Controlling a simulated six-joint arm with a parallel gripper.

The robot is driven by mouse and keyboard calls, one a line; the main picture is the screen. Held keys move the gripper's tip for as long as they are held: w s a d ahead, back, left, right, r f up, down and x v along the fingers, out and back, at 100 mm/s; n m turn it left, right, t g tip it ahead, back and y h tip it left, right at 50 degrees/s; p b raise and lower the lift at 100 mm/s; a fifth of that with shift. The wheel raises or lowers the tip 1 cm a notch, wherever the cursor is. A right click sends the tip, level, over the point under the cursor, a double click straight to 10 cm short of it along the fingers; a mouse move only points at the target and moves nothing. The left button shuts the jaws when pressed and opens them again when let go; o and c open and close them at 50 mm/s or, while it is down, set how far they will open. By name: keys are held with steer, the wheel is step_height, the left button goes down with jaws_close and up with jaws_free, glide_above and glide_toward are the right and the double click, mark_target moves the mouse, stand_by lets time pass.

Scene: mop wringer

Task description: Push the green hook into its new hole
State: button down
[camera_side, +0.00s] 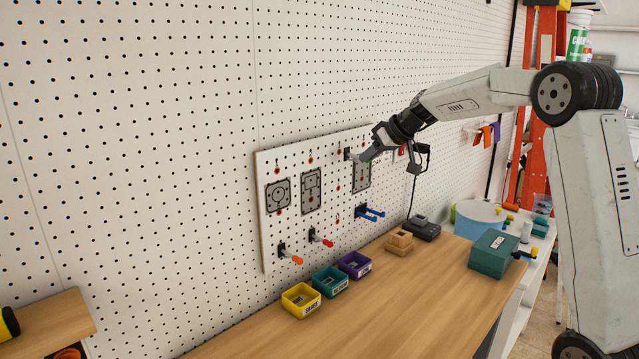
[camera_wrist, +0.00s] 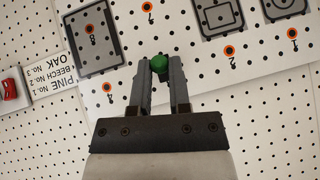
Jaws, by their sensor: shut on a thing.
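My gripper (camera_wrist: 159,72) is shut on the green hook (camera_wrist: 158,63). Its round green end shows between the fingertips in the wrist view, and the fingers hide the rest. In the side view my gripper (camera_side: 366,157) is at the upper right part of the white hole board (camera_side: 300,228). A small dark plate (camera_side: 348,154) shows just left of the fingertips, close to the board face. I cannot tell whether the hook's pegs are in a hole. Numbered orange-ringed holes show around the fingers in the wrist view, including one ring (camera_wrist: 108,87) left of them.
Blue (camera_side: 370,213), red (camera_side: 321,238) and orange (camera_side: 290,255) hooks stick out low on the board. Grey outlined panels (camera_side: 311,191) are on its face. Yellow (camera_side: 301,300), teal (camera_side: 330,282) and purple (camera_side: 355,265) bins stand on the bench below. The bench front is clear.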

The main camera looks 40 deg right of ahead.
steer(key=shift+w, duration=1.2)
stand_by(1.2)
steer(key=shift+c, duration=2.4)
jaws_free()
steer(key=shift+v, duration=3.95)
steer(key=s+a+f+g, duration=0.2)
steer(key=s+a+f, duration=0.1)
steer(key=a+f, duration=0.4)
steer(key=s+a+f+g, duration=0.2)
steer(key=s+a+f, duration=0.1)
steer(key=a+f, duration=0.4)
steer(key=s+a+f+g+h, duration=0.1)
steer(key=s+a+f, duration=0.3)
steer(key=s+f, duration=0.2)
steer(key=s+a+f+g, duration=0.1)
steer(key=s+a+f, duration=0.4)
steer(key=s+f, duration=0.2)
steer(key=s, duration=0.2)
steer(key=shift+s+a+n+h, duration=0.25)
steer(key=shift+n+h, duration=0.15)
